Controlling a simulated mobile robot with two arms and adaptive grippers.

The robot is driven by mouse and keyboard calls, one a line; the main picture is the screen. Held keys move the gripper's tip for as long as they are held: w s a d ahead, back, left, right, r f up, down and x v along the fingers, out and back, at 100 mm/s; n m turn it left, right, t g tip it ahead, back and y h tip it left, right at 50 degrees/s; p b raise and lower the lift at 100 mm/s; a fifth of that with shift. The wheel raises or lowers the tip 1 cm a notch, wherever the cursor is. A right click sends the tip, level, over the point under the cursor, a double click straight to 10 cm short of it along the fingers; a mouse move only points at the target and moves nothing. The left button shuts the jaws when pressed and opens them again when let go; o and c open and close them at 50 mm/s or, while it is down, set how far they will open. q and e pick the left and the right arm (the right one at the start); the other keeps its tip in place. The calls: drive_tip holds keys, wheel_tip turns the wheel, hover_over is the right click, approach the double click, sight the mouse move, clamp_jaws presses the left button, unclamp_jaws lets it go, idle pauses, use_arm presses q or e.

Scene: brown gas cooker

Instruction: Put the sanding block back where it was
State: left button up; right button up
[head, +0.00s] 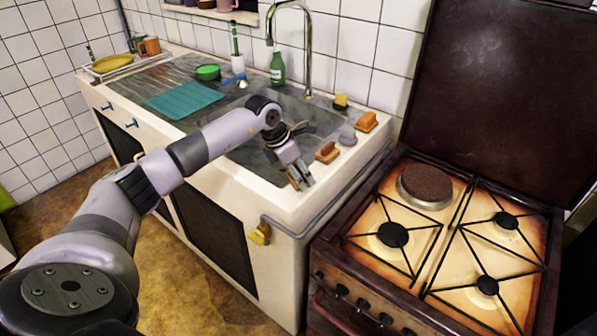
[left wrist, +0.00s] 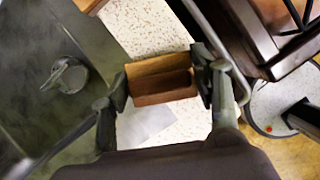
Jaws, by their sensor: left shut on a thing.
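My left gripper (head: 301,178) is over the front right corner of the sink counter, shut on a small brown wooden block that I take to be the sanding block (head: 293,183). In the left wrist view the block (left wrist: 162,88) sits between the two fingertips (left wrist: 160,78), above or at the speckled white counter; I cannot tell if it touches. A paler grey patch (left wrist: 148,124) shows on the counter just below the block in that view. My right gripper is not in view.
A brown block-like thing (head: 327,153), a grey thing (head: 347,136) and an orange brush-like thing (head: 366,122) stand on the counter behind the gripper. The sink basin (head: 250,152) lies to the left. A towel rail (head: 332,200) and gas cooker (head: 400,235) are at the right.

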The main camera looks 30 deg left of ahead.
use_arm(q)
drive_tip(key=shift+f, duration=0.1)
drive_tip(key=o, duration=1.2)
drive_tip(key=v, duration=1.2)
